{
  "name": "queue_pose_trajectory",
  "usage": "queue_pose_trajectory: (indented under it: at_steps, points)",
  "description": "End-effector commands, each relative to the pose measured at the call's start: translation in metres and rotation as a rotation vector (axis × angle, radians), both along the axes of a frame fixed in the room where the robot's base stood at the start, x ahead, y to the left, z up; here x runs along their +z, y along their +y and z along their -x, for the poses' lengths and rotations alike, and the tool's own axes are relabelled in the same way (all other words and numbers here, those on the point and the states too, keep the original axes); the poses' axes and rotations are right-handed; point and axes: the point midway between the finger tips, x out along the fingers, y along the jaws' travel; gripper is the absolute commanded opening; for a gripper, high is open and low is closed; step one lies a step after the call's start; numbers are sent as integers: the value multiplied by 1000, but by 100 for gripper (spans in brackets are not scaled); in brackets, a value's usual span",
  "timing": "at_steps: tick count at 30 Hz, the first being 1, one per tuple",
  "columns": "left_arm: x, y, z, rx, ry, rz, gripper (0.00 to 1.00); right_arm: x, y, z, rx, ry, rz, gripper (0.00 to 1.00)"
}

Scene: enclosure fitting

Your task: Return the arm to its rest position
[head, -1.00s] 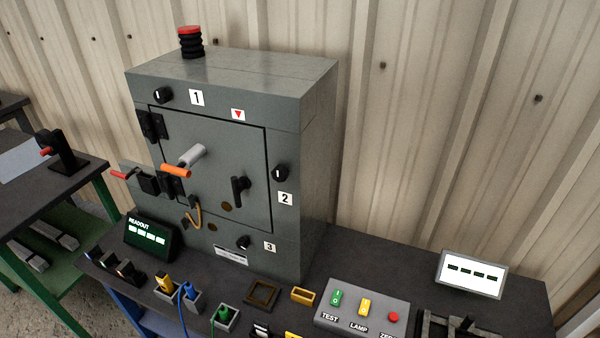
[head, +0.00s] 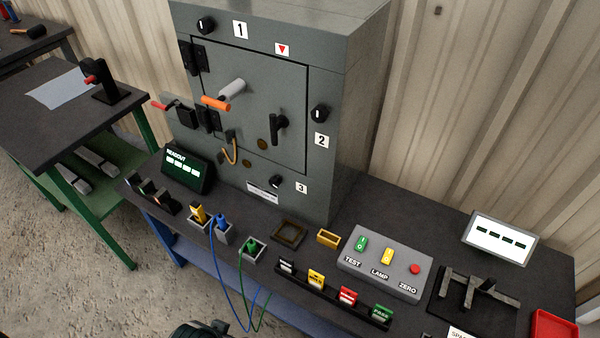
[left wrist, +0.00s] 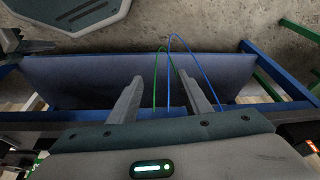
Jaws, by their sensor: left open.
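My left gripper (left wrist: 161,88) shows in the left wrist view, its two pale fingers spread apart with nothing between them. It hangs over the front of the workbench, above the blue lower shelf (left wrist: 75,82). The blue cable (left wrist: 202,68) and the green cable (left wrist: 155,75) loop down beyond the fingers; I cannot tell how close they are. In the head view only a dark piece, probably of my own arm, shows at the bottom edge, and no fingers are seen. My right gripper is in neither view.
The grey enclosure (head: 345,120) stands on the dark bench (head: 385,200) with its door shut. The blue cable (head: 211,258) and green cable (head: 242,285) hang over the bench front. A button box (head: 385,262) stands at right. Open floor (head: 80,260) lies front left.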

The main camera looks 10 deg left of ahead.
Motion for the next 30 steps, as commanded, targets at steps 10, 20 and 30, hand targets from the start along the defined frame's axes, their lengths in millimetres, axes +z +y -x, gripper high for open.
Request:
queue_pose_trajectory:
  at_steps: [10, 20, 30]
  points:
    - [-113, -13, -18, -13, -39, 20, 44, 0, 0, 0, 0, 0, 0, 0]
    - [-230, -24, -1, -31, -92, 44, 44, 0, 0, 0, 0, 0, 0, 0]
    - [-308, -27, 42, -51, -146, 67, 44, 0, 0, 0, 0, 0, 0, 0]
